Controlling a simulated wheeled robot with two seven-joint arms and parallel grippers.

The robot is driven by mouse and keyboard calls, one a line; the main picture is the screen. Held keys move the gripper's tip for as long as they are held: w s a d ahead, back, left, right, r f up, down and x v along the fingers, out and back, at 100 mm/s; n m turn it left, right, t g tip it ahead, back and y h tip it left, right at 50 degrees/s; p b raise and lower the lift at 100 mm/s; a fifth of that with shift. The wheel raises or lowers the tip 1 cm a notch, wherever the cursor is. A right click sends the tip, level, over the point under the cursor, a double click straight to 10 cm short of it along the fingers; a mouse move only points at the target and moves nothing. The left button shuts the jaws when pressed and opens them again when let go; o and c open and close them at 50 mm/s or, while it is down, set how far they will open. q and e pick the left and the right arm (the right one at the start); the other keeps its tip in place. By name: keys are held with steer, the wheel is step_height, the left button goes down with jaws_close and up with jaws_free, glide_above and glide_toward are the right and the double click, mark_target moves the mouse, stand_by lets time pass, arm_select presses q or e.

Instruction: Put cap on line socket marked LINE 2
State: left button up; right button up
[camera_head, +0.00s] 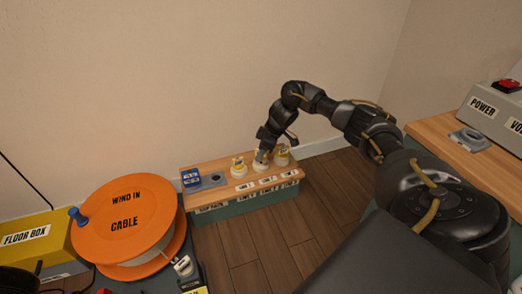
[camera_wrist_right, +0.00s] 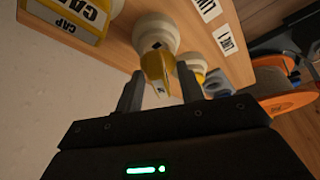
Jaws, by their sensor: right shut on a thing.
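In the head view, three pale round line sockets stand in a row on a wooden-topped bench: the left (camera_head: 239,170), middle (camera_head: 261,166) and right (camera_head: 281,158), each with yellow on or at it. My right gripper (camera_head: 263,156) is down at the middle one. In the right wrist view, my right gripper (camera_wrist_right: 158,88) is shut on a yellow cap (camera_wrist_right: 157,66), against a cream round base (camera_wrist_right: 154,32). I cannot tell whether the cap is fully seated. My left gripper is out of view.
A yellow block marked CAP (camera_wrist_right: 68,18) is close beside the gripper. A blue block (camera_head: 190,178) and grey plate (camera_head: 213,181) are at the bench's left end. An orange cable reel (camera_head: 125,225) stands left; a grey power box (camera_head: 490,115) stands right.

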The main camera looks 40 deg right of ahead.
steer(key=shift+f, duration=0.75)
stand_by(0.5)
steer(key=o, duration=1.1)
steer(key=shift+c, duration=1.3)
